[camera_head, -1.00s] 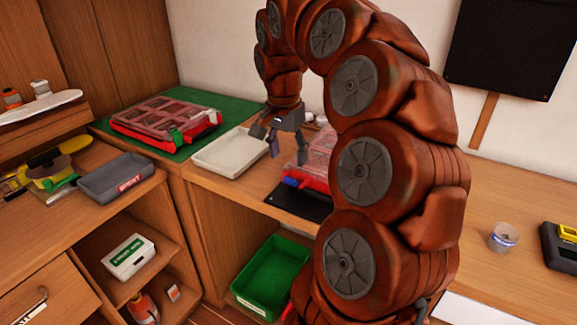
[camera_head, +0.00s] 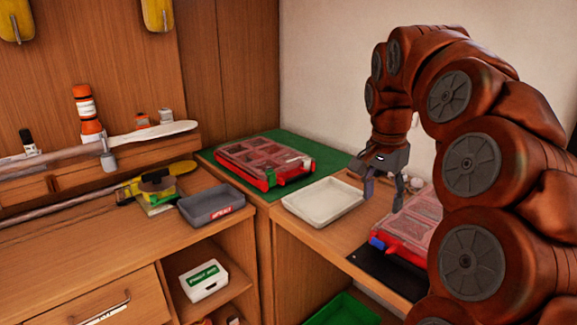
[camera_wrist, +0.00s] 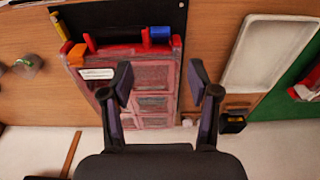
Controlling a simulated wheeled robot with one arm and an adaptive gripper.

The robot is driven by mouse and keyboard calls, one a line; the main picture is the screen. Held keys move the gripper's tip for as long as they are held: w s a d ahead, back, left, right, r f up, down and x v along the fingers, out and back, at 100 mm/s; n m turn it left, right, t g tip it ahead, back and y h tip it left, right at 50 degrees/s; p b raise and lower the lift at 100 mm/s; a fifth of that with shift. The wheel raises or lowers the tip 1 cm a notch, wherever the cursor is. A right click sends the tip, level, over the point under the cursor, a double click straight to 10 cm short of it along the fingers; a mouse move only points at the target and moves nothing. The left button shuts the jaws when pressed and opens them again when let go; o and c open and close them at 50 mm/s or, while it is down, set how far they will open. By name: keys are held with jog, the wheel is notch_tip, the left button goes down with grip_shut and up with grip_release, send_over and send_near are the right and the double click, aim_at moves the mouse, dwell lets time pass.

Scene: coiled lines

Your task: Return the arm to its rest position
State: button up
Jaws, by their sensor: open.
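My gripper (camera_head: 383,190) is open and empty. In the head view it hangs above the right-hand bench, between a white tray (camera_head: 322,203) and a red case with a clear lid (camera_head: 413,222). In the wrist view my gripper (camera_wrist: 162,95) has its two fingers spread apart, with the red case (camera_wrist: 150,105) behind and below them. The arm arches up from the right side of the head view and bends down to the gripper. The lower end of the arm is out of the frame.
A second red case (camera_head: 262,160) lies on a green mat (camera_head: 310,152). A grey tray (camera_head: 211,205) sits on the left bench. A green bin (camera_head: 342,310) is below, and a white box (camera_head: 203,281) is on a shelf. The wall stands behind the arm.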

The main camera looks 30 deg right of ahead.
jog(key=s+a+f+n+p, duration=0.1)
jog(key=s+a+n+p, duration=0.2)
jog(key=a, duration=0.5)
jog(key=s+a+f+n+p, duration=0.1)
jog(key=s+a+n+p, duration=0.15)
jog(key=a+n, duration=0.45)
jog(key=s+a+f+n+g+p, duration=0.1)
jog(key=s+a+f+n, duration=0.1)
jog(key=s+a, duration=0.3)
jog(key=s+a+f+n+g+y+p, duration=0.1)
jog(key=s+a+f, duration=0.4)
jog(key=s, duration=0.5)
jog(key=shift+s+f+n+p, duration=0.15)
jog(key=shift+n+p, duration=0.35)
jog(key=shift+n, duration=0.4)
